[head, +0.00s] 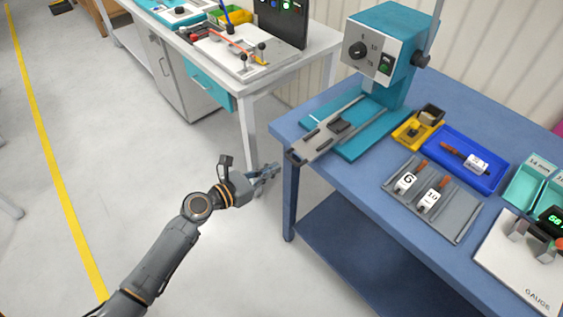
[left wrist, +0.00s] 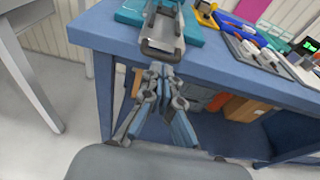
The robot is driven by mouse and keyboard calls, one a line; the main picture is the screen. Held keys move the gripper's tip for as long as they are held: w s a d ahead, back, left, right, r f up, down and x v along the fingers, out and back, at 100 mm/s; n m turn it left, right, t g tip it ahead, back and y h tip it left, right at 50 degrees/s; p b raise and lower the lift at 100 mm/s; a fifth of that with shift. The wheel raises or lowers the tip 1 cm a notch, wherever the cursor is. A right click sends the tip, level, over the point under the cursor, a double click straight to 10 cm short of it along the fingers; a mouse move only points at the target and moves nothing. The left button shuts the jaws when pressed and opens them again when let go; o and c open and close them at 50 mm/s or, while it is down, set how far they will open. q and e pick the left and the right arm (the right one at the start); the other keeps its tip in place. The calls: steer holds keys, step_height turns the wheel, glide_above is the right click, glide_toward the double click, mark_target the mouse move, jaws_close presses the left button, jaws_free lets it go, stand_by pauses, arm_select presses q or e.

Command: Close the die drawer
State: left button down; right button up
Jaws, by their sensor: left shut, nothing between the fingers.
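The die drawer (head: 318,137) is a long grey slide at the teal press on the blue bench. It is pulled out toward the bench's left edge, with a dark handle at its near end and a dark block on it. In the left wrist view its end (left wrist: 160,48) shows straight ahead of the fingers. My left gripper (head: 274,168) is shut and empty, just off the bench edge, close to the drawer's handle end. It also shows in the left wrist view (left wrist: 162,72); I cannot tell whether it touches the handle. My right gripper is not in view.
The teal press (head: 383,45) stands behind the drawer. A yellow tray (head: 418,130), a blue tray (head: 490,178) and a grey rack (head: 450,215) with tagged tools lie to the right. A white bench (head: 300,60) stands at the back left. The floor around my left arm is clear.

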mark_target(315, 142)
arm_select(q)
steer(key=shift+x, duration=1.95)
steer(key=b+x, duration=0.1)
steer(key=x, duration=0.3)
steer(key=r+b+x, duration=0.1)
steer(key=x, duration=0.3)
steer(key=r+x, duration=0.1)
steer(key=x, duration=0.4)
steer(key=shift+w+d+r+b, duration=0.1)
steer(key=shift+w+d+b, duration=0.1)
steer(key=shift+b, duration=0.2)
steer(key=shift+r, duration=0.3)
steer(key=shift+r, duration=0.15)
